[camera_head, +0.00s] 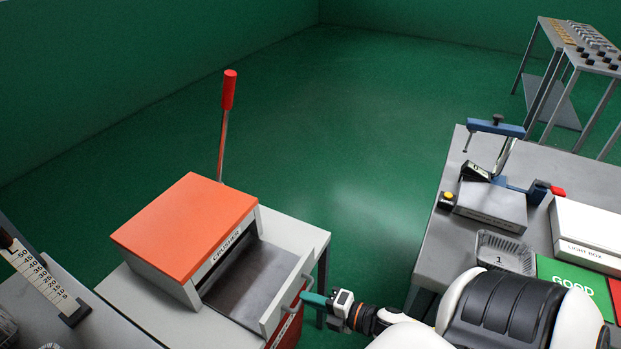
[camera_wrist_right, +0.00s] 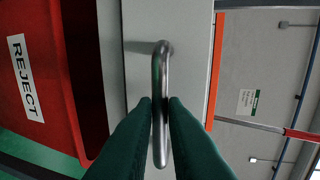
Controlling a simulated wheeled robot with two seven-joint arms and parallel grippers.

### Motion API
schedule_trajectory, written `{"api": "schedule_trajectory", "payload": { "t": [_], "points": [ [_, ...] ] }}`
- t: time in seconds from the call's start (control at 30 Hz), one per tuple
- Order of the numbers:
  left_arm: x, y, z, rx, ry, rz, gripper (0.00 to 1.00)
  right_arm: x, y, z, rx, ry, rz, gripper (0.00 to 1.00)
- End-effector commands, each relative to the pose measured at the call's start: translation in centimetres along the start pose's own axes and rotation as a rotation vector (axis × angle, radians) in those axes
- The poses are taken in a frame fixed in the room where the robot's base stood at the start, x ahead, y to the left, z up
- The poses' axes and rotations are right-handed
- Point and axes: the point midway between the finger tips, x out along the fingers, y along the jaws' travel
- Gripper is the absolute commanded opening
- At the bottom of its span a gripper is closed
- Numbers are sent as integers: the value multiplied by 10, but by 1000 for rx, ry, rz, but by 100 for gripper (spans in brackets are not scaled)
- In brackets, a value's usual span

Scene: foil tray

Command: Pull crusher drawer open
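The crusher (camera_head: 185,225) is a grey box with an orange top and a "CRUSHER" label, standing on a small table. Its drawer (camera_head: 240,283) is pulled out toward the lower right, with its dark inside floor showing and nothing seen in it. My right gripper (camera_head: 306,299) is at the drawer front. In the right wrist view its green fingers (camera_wrist_right: 160,108) close on both sides of the metal drawer handle (camera_wrist_right: 161,70). The handle stands out from the grey drawer front (camera_wrist_right: 190,60). My left gripper is not in view.
A red reject bin (camera_wrist_right: 45,75) sits right below the drawer front. A red-gripped lever (camera_head: 229,90) rises behind the crusher. The right table holds a clamp device (camera_head: 492,205), a foil tray (camera_head: 505,252) and a light box (camera_head: 588,235). Green floor lies between the tables.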

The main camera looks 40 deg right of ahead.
Motion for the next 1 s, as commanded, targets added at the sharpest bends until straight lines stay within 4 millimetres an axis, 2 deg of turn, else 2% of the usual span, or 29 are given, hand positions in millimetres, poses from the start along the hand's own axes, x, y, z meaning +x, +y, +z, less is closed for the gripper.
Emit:
{"api": "schedule_trajectory", "payload": {
  "t": [0.03, 0.1, 0.47, 0.57, 0.9, 1.0],
  "points": [
    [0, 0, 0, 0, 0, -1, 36, 0, 0, 0, 0, 0, 1, 20],
    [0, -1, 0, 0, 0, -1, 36, 0, 0, 0, 0, 0, 0, 32],
    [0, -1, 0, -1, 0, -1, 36, -4, 0, 0, 1, 0, 1, 32],
    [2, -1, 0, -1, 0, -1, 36, -16, 2, 0, 2, 0, 3, 32],
    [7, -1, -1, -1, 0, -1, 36, -87, 2, 1, 4, 1, 4, 32],
    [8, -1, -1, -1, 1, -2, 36, -103, 1, 0, 2, 1, 2, 32]
  ]
}}
